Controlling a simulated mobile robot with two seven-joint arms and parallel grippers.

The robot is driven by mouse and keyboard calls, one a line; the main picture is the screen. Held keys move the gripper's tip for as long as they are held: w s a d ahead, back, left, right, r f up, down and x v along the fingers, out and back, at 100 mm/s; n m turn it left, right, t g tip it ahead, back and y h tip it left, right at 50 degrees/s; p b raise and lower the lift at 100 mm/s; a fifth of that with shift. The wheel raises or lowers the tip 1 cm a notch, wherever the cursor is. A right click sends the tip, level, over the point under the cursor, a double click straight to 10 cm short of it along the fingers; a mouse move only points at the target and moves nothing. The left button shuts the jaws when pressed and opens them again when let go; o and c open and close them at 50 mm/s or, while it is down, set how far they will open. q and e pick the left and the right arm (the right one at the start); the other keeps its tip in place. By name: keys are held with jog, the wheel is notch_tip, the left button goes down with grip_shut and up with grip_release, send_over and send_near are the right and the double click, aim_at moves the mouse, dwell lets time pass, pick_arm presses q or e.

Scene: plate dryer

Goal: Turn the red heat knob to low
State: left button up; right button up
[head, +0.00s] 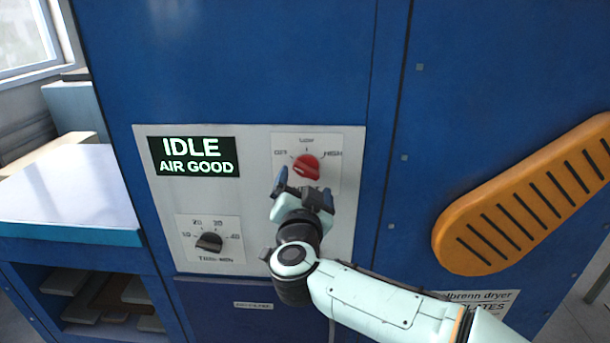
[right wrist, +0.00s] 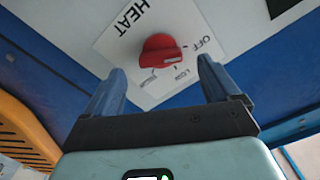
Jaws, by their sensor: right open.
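The red heat knob (head: 306,166) sits on a light plate on the blue dryer's front. It is marked OFF at left, LOW on top and HIGH at right. Its grip bar seems to lie toward OFF, but I cannot tell the exact pointer direction. My right gripper (head: 303,187) is open just below and in front of it. In the right wrist view, the red knob (right wrist: 160,50) shows ahead, between and beyond the spread fingers (right wrist: 160,75), with no visible contact. My left gripper is not in view.
A black timer knob (head: 209,242) sits lower left on the same grey panel (head: 256,240). A display (head: 194,157) reads IDLE, AIR GOOD. A slotted orange handle or guard (head: 520,200) stands out at right. A white-topped table (head: 60,190) is at left.

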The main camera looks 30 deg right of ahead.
aim_at(304, 174)
jog(key=shift+x, duration=2.2)
jog(key=c, duration=1.1)
jog(key=shift+o, duration=0.2)
jog(key=shift+m, duration=0.3)
jog(key=m+b, duration=0.1)
jog(key=m, duration=0.4)
jog(key=shift+a, duration=0.1)
jog(key=m+b, duration=0.2)
jog(key=m, duration=0.4)
jog(key=shift+r, duration=0.1)
